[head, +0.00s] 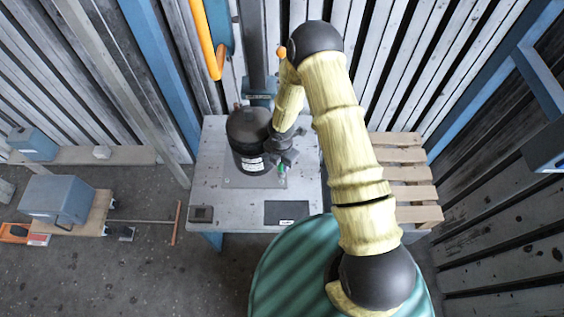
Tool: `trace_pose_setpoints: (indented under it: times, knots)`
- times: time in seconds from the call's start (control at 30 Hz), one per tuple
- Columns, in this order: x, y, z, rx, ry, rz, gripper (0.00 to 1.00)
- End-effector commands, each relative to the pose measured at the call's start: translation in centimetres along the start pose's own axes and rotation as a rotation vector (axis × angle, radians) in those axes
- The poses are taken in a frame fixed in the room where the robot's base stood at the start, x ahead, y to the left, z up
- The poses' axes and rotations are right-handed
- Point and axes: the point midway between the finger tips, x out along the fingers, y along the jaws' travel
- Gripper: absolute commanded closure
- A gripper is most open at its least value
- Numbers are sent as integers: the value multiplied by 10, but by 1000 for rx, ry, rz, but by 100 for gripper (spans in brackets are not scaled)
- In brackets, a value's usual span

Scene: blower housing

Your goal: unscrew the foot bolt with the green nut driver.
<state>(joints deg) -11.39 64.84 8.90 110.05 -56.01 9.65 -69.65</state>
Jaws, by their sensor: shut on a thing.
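The black cylindrical blower housing (248,138) stands upright on the grey table, left of my gripper. My gripper (283,164) is beside its lower right side and points down toward the tabletop. It is shut on the green nut driver (282,169), of which only a small green part shows below the jaws. The foot bolt cannot be made out; the gripper and housing cover that area. I cannot tell whether the driver's tip touches the bolt.
The grey table (215,185) has a dark mat (286,212) at its front edge and a small dark box (201,214) at front left. A wooden pallet (415,172) lies to the right. A blue post (160,75) rises behind left.

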Motion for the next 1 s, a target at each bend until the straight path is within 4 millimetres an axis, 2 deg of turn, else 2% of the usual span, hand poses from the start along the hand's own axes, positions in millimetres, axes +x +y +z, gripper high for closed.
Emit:
trace_pose_setpoints:
  times: [0.1,0.43,1.0]
  knots:
    - [14,0,0,0,0,0,100]
    - [37,0,0,1,0,1,100]
    - [43,0,1,1,0,0,100]
